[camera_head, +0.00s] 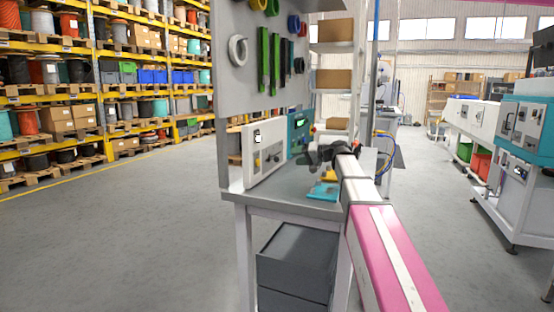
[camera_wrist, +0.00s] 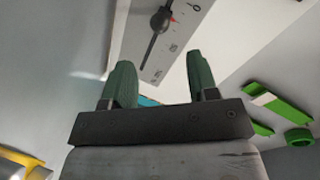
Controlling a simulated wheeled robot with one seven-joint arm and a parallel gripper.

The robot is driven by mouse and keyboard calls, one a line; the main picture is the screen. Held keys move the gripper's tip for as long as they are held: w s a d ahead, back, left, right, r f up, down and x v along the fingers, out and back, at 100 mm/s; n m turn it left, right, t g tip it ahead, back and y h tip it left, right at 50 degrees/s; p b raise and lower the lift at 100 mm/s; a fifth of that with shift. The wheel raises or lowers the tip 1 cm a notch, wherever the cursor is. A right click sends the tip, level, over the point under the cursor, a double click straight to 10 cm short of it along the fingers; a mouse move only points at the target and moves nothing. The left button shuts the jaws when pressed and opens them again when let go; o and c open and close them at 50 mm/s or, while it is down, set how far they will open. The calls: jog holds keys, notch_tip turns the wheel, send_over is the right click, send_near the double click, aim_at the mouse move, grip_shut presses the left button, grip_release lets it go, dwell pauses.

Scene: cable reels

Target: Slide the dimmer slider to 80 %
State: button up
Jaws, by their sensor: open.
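The dimmer slider is a round black knob (camera_wrist: 160,20) at the top of the wrist view. A printed 0 is near the slider's upper right, and more marks lie near the slot's lower end. My gripper (camera_wrist: 160,68) is open and empty, its two green fingers apart below the slider and not around it. In the head view my gripper (camera_head: 314,157) is over the bench, right of a white control box (camera_head: 263,153). The slider cannot be made out there.
A teal box (camera_head: 299,134) stands behind the white box on the grey bench (camera_head: 239,196). A cyan item (camera_head: 323,191) lies on the bench near my arm. A pegboard (camera_head: 232,90) with hanging coils and green strips rises above. Open floor (camera_head: 140,235) lies to the left.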

aim_at(277, 159)
jog(key=x, duration=1)
grip_shut()
